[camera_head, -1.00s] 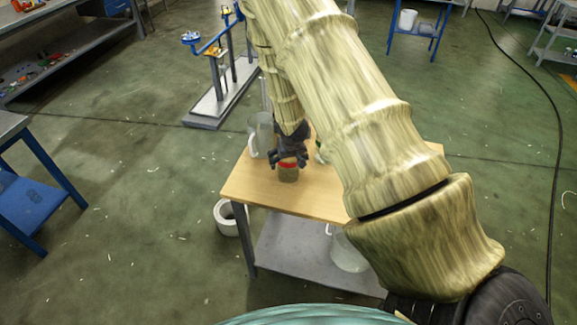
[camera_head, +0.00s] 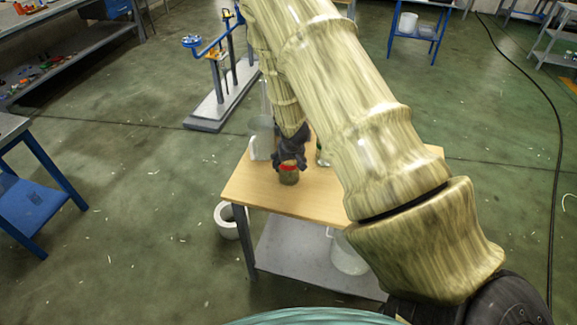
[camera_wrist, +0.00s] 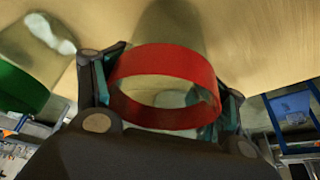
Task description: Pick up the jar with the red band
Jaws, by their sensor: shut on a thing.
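The jar with the red band (camera_head: 289,175) is at the wooden table top, near its far left part. Its lower body looks brownish through the glass, and the red band shows just below my gripper (camera_head: 290,150). In the wrist view the red band (camera_wrist: 165,62) fills the middle, with a finger of my gripper (camera_wrist: 160,100) on each side. The fingers are shut on the jar. I cannot tell whether the jar's base touches the table (camera_head: 310,195).
A clear jug (camera_head: 262,140) stands just behind and left of the jar. A green-banded vessel (camera_wrist: 22,88) shows at the left of the wrist view. A clear container (camera_head: 348,252) sits on the lower shelf, and a white bucket (camera_head: 228,220) is on the floor. The front of the table top is clear.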

